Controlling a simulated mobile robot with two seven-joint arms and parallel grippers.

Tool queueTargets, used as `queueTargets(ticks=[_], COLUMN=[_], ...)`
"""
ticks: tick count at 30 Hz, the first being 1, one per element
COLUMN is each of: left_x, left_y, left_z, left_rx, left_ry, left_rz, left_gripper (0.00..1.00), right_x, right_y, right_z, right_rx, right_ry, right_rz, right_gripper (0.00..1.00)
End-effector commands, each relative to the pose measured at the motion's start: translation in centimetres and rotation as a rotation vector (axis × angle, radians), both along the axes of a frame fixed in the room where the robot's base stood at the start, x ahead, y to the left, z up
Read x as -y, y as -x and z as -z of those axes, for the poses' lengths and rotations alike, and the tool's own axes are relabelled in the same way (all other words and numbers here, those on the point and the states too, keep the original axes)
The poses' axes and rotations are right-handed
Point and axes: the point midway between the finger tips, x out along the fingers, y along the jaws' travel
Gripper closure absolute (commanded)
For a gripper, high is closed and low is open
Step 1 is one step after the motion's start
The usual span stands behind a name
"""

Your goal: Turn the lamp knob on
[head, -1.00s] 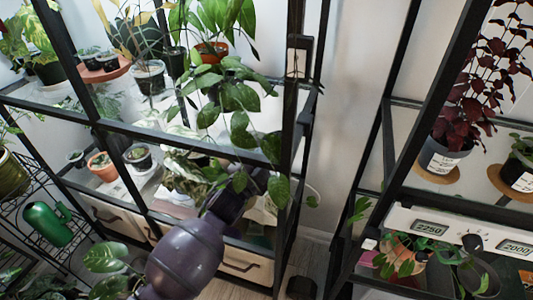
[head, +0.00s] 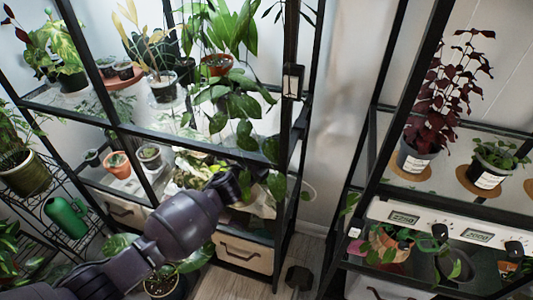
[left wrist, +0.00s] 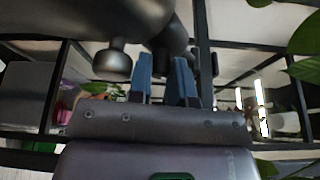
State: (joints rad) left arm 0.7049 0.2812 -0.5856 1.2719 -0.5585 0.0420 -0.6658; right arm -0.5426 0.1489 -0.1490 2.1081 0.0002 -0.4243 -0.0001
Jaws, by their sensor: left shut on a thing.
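My left arm comes in from the lower left in the head view, and its gripper (head: 245,182) is at the front of the left shelf unit among hanging leaves. In the left wrist view the two blue fingers (left wrist: 163,82) are closed around a dark part, seemingly the lamp knob, mostly hidden between them. A large dark rounded body (left wrist: 90,22) is above the fingers, with a small rounded dark piece (left wrist: 112,64) to their left. The knob cannot be made out in the head view, and its setting cannot be read. My right gripper is not in view.
A trailing green plant (head: 228,105) hangs close to the gripper. A black shelf post (head: 289,140) stands just right of it. The right shelf unit carries a white panel (head: 460,232) with displays and dark knobs. A green watering can (head: 66,217) is at the left.

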Motion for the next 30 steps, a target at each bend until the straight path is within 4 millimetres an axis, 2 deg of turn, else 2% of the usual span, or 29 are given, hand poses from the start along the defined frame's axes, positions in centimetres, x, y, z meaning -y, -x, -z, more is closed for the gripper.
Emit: queueTargets(ticks=[1,20,21,25,30], left_x=[-0.08,-0.04,-0.04,-0.05,-0.15], left_y=[-0.12,-0.09,-0.09,-0.08,-0.08], left_z=[-0.48,-0.2,-0.2,-0.14,0.04], left_rx=[0.011,0.023,0.023,0.021,0.019], left_ry=[-0.017,-0.061,-0.061,-0.061,-0.062], left_rz=[-0.001,-0.001,-0.001,-0.001,-0.003], left_gripper=[1.0,1.0,0.78,0.58,0.56], right_x=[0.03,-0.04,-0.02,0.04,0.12], right_y=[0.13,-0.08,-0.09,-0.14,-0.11], right_z=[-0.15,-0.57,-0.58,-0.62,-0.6], right_rx=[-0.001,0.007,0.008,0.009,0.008], right_ry=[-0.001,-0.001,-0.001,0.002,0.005], right_rz=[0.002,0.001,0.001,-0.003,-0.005], right_gripper=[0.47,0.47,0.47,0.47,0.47])
